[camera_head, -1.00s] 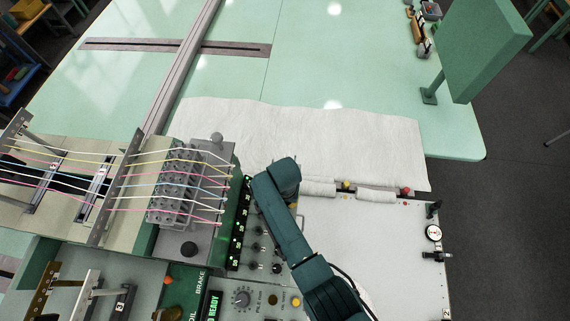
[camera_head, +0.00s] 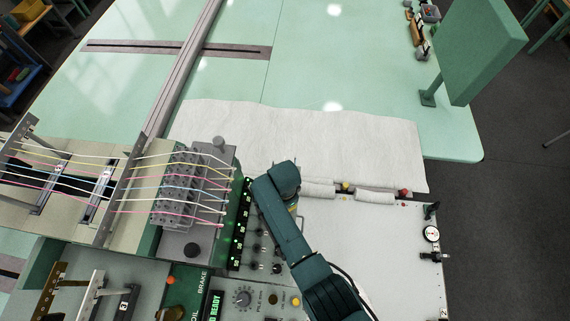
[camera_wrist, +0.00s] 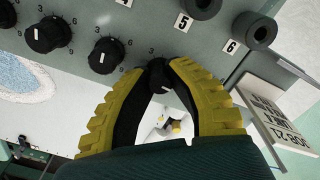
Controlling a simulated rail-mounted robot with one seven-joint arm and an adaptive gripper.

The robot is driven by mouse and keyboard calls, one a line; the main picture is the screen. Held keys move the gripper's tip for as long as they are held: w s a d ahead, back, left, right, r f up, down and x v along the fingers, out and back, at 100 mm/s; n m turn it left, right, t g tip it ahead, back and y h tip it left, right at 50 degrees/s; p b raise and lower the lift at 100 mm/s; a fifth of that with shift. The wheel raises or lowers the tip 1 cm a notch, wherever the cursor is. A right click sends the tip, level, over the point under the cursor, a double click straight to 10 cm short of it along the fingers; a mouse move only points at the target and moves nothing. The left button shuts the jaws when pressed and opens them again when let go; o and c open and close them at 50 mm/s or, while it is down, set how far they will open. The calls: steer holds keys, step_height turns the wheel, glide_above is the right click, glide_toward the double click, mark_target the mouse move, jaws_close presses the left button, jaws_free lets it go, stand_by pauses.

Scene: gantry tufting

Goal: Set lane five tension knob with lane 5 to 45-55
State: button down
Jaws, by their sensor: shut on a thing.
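In the wrist view the yellow-padded fingers of my gripper (camera_wrist: 158,76) are closed around a small black tension knob (camera_wrist: 160,84) on the grey-green panel. Part of the knob is hidden between the fingertips. A plate marked 5 (camera_wrist: 183,21) is above it, and a plate marked 6 (camera_wrist: 230,46) is up to the right. In the head view my arm covers the gripper and the held knob. The column of green lit lane displays (camera_head: 240,230) stands left of my arm; its readings are too small to read surely.
A tilted sign (camera_wrist: 270,110) stands right of my gripper. Taut yarns (camera_head: 170,185) run across the machine left of my arm.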

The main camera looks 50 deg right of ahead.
steer(key=shift+m, duration=0.5)
steer(key=c, duration=0.9)
jaws_free()
step_height(320, 180, up, 12)
